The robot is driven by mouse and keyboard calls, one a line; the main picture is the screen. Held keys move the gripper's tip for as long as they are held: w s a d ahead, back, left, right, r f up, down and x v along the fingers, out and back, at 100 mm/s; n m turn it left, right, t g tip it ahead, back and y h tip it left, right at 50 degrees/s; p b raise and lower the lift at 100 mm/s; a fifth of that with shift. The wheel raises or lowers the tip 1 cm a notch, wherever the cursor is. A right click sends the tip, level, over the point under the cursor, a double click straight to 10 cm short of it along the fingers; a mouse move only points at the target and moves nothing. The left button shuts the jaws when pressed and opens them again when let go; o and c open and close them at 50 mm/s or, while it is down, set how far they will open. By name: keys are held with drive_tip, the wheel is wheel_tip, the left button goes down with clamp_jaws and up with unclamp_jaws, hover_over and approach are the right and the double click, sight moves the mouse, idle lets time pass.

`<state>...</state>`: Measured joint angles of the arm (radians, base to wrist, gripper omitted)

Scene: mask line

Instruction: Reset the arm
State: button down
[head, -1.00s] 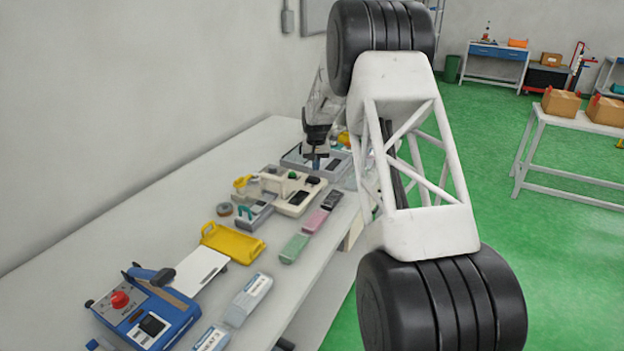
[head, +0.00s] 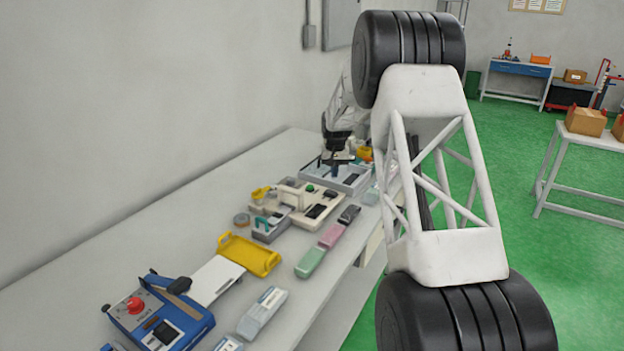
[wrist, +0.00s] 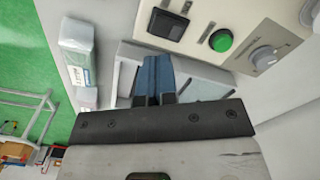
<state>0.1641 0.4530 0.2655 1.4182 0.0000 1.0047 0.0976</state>
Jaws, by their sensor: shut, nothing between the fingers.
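My gripper (wrist: 154,88) is shut and empty in the wrist view. Its blue fingertips are together over a grey tray-like unit (wrist: 205,80). In the head view my gripper (head: 337,170) is small and partly hidden, above the grey device (head: 350,181) at the far end of the bench. My white lattice arm link and black joints fill the right middle of the head view.
The bench (head: 200,225) runs along a wall. It carries a blue machine (head: 160,312) with a red knob, a yellow tray (head: 249,254), a cream machine (head: 318,203), green (head: 310,262) and pink (head: 332,234) cases. A green button (wrist: 221,41) is close to my gripper.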

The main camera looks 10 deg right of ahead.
drive_tip(key=s+a+r, duration=0.3)
drive_tip(key=s+r, duration=0.3)
drive_tip(key=s, duration=0.4)
drive_tip(key=s+a+r+n+t, duration=0.1)
drive_tip(key=s+a+r, duration=0.3)
drive_tip(key=s+r, duration=0.45)
drive_tip(key=s+a+r, duration=0.3)
drive_tip(key=s+r, duration=0.2)
drive_tip(key=s, duration=0.6)
drive_tip(key=s+a+f+n, duration=0.1)
drive_tip(key=s+a, duration=0.1)
drive_tip(key=s, duration=1.5)
drive_tip(key=s+a+f+t, duration=0.1)
drive_tip(key=s+a+f, duration=0.1)
drive_tip(key=s, duration=1.6)
drive_tip(key=shift+s+a+f+n+t, duration=0.3)
drive_tip(key=shift+s+a+n, duration=0.1)
drive_tip(key=shift+a, duration=0.25)
drive_tip(key=shift+w+r, duration=0.1)
drive_tip(key=shift+w, duration=0.05)
